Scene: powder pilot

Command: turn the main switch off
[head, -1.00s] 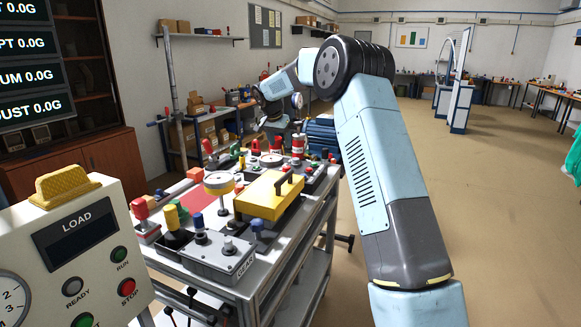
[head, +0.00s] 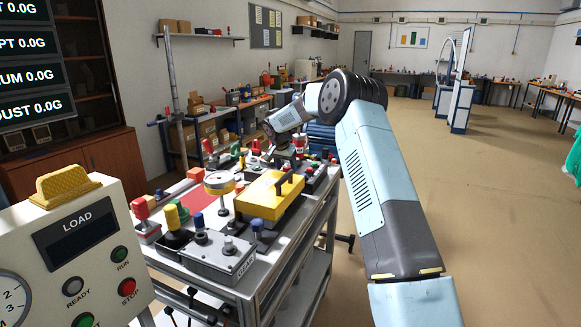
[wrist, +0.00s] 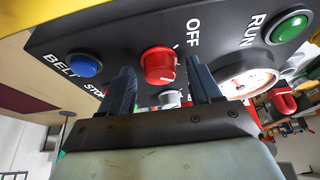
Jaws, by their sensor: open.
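In the wrist view a red round knob (wrist: 158,65), likely the main switch, sits on a dark panel (wrist: 110,30) beside the word OFF. A pale line shows on the knob; I cannot tell its exact setting. My gripper (wrist: 162,72) is open, with one dark finger on each side of the knob in the picture. I cannot tell whether they touch it. In the head view the gripper is low over the far part of the cart (head: 290,285), and its fingers and the knob are too small or hidden to make out.
A blue BELT button (wrist: 85,65) is left of the knob, and a green RUN button (wrist: 288,27) and a dial gauge (wrist: 248,82) are right. A grey knob (wrist: 170,98) lies below. In the head view a yellow box with a handle (head: 268,196) stands nearer on the cart.

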